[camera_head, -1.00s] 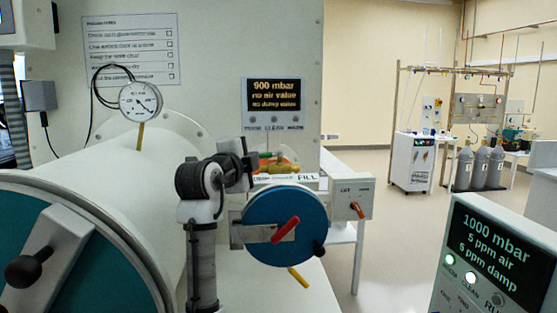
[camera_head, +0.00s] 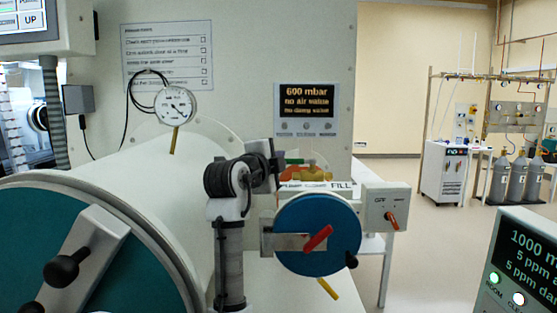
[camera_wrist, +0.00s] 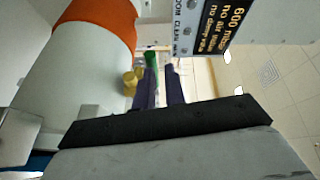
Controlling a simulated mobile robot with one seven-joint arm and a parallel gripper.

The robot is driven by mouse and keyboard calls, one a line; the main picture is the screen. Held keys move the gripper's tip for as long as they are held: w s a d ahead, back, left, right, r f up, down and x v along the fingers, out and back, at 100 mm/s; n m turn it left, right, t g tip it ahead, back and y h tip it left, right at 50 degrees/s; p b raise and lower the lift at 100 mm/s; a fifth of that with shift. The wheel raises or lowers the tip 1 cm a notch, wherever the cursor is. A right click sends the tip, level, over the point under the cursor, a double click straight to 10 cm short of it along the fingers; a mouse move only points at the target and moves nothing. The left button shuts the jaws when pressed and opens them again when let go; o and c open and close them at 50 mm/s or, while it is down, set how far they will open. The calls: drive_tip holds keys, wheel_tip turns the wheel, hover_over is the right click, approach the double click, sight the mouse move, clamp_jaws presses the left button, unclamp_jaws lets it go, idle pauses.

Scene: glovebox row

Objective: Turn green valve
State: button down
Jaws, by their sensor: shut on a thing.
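The green valve (camera_head: 294,161) has a small green handle beside the display on the glovebox wall, behind my arm in the head view. In the wrist view the green handle (camera_wrist: 151,60) lies at my fingertips. My gripper (camera_wrist: 161,74) has its two dark fingers closed on the green handle, with a narrow gap between them. In the head view my gripper (camera_head: 276,153) is partly hidden by my wrist and reaches the handle from the left. The handle's far end and the valve body are mostly hidden.
A display (camera_head: 306,108) above the valve reads 600 mbar. A blue round door (camera_head: 318,234) with a red handle stands in front. A yellow valve knob (camera_wrist: 130,83) is close to my fingers. A round gauge (camera_head: 176,105) stands on the large white cylinder (camera_head: 150,170).

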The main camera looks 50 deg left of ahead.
drive_tip(key=shift+a, duration=0.3)
wheel_tip(320, 180, up, 20)
drive_tip(key=shift+d+b, duration=0.3)
idle(0.6)
